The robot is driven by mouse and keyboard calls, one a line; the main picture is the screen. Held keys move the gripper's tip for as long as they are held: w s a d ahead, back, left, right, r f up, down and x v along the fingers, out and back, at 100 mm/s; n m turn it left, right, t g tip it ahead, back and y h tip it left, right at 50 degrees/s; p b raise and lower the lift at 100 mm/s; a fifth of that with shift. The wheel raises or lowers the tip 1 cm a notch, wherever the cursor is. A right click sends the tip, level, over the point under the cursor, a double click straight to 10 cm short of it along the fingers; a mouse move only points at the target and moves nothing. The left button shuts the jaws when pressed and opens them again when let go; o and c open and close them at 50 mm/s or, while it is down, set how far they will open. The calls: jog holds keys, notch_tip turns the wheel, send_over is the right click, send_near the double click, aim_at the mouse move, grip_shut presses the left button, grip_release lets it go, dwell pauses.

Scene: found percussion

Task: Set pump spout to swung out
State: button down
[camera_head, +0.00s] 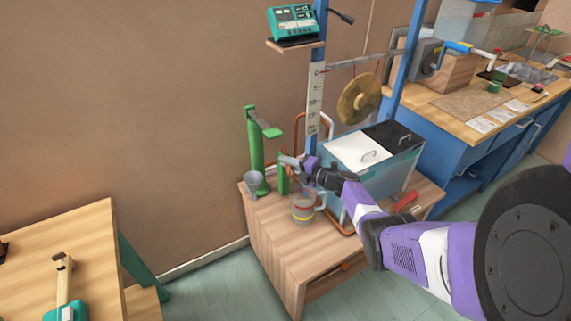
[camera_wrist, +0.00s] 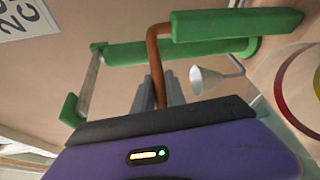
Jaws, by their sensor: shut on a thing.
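The green hand pump (camera_head: 257,155) stands on the wooden cabinet, with its handle at the top; its body lies across the wrist view (camera_wrist: 180,51). A short green post (camera_head: 283,181) stands beside it and shows near the top of the wrist view (camera_wrist: 235,23). A bent copper-brown spout (camera_wrist: 153,56) runs from the post's end down between my fingers. My gripper (camera_wrist: 160,95) is shut on this spout. In the head view my gripper (camera_head: 294,163) is at the post's top and largely hides the spout.
A grey funnel (camera_head: 253,180) stands by the pump's base. A striped clear cup (camera_head: 302,208) stands just below my gripper. A tank with a white and black lid (camera_head: 370,148) is close on the right. The cabinet's front left top (camera_head: 275,228) is clear.

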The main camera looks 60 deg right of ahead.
jog(key=shift+a, duration=0.1)
jog(key=c, duration=1.4)
grip_release()
jog(key=shift+o, duration=0.2)
jog(key=shift+w, duration=0.15)
